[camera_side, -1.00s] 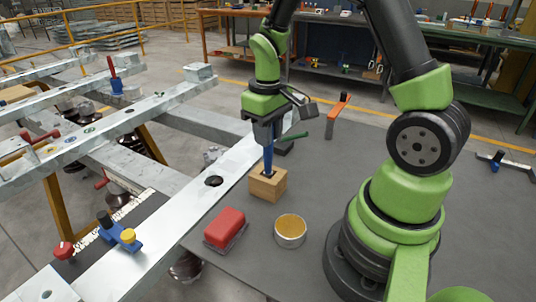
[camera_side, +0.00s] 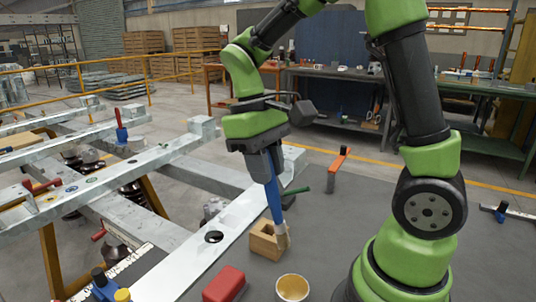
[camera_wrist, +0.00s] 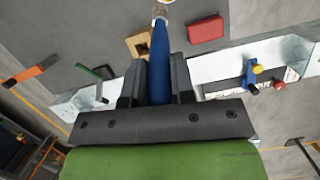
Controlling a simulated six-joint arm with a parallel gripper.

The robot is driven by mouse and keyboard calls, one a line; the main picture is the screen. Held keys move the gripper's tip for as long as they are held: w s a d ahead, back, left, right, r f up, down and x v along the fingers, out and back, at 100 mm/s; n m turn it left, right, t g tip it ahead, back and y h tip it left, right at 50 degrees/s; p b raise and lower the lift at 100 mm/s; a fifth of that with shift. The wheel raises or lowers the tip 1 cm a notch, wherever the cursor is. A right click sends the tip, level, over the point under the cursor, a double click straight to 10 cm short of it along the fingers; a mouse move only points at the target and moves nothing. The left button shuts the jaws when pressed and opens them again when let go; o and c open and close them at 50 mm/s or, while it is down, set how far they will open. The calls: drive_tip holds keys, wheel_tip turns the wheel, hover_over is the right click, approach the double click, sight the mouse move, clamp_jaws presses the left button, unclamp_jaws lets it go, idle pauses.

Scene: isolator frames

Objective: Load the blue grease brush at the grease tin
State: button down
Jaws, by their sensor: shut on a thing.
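My gripper (camera_side: 266,178) is shut on the blue grease brush (camera_side: 274,202) and holds it tilted, bristles down. The pale brush end (camera_side: 284,238) is out of the wooden block (camera_side: 262,245), at its right side; whether they touch is unclear. The wrist view shows the blue handle (camera_wrist: 159,62) between the jaws and the block's empty dark hole (camera_wrist: 143,47). The grease tin (camera_side: 292,288), round with yellowish grease inside, stands in front of the block, apart from the brush. A yellow sliver at the top edge of the wrist view seems to be the tin, mostly cut off.
A red block-like thing (camera_side: 224,284) lies left of the tin. A green stick-like thing (camera_side: 297,191) and an orange-topped tool (camera_side: 339,165) are behind the block. A pale metal beam (camera_side: 205,245) runs along the left. The grey table (camera_side: 350,215) is clear right of the block.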

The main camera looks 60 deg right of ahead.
wheel_tip(320, 180, down, 6)
drive_tip(key=s+a+g, duration=0.1)
drive_tip(key=a, duration=0.1)
drive_tip(key=shift+s, duration=0.35)
drive_tip(key=shift+a+f, duration=0.1)
drive_tip(key=shift+f, duration=0.5)
idle(1.1)
drive_tip(key=shift+r, duration=0.15)
idle(0.3)
wheel_tip(320, 180, up, 7)
idle(0.7)
idle(0.4)
